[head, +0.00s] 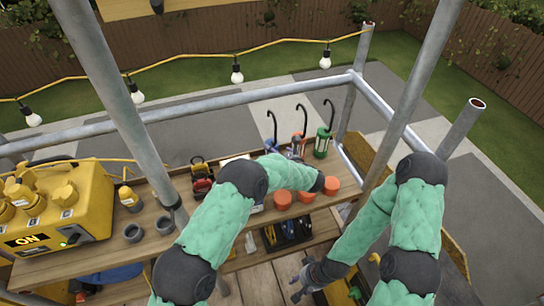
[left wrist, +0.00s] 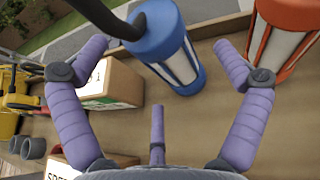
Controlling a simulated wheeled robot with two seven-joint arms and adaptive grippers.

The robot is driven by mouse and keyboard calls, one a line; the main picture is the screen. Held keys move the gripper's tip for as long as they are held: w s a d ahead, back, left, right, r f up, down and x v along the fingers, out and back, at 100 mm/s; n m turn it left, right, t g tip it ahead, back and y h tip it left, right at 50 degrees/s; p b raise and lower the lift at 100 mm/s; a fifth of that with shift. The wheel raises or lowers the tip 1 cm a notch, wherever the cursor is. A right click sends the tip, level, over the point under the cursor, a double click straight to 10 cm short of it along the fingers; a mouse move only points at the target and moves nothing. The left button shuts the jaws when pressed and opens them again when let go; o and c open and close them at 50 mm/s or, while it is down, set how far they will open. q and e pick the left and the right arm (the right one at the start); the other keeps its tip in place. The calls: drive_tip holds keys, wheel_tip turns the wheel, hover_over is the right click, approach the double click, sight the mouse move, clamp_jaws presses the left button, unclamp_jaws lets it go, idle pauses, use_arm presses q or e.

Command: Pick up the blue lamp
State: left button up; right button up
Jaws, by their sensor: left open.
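The blue lamp (left wrist: 168,48), with a black hooked handle, stands at the top middle of the left wrist view. In the head view the blue lamp (head: 271,144) is partly hidden behind my left arm. My left gripper (left wrist: 158,50) is open, its purple fingers spread to either side of the lamp, with no clear contact. In the head view my left gripper (head: 296,151) is mostly hidden by its own arm. My right gripper (head: 302,280) is low, beneath the shelf edge; its fingers look spread and empty.
A red-orange lamp (left wrist: 285,35) stands close right of the blue one, and a green lamp (head: 322,143) beyond it. A box (left wrist: 110,82) is to the left. Orange cylinders (head: 283,199) line the shelf front. Grey scaffold poles (head: 115,90) rise around the shelf.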

use_arm(q)
drive_tip(key=x, duration=0.5)
drive_tip(key=shift+a+b, duration=0.15)
drive_tip(key=shift+b, duration=0.25)
drive_tip(key=shift+s+r, duration=0.1)
drive_tip(key=shift+c, duration=0.3)
drive_tip(key=c, duration=1.5)
drive_tip(key=shift+r, duration=0.1)
drive_tip(key=shift+c, duration=1.1)
drive_tip(key=shift+r, duration=0.1)
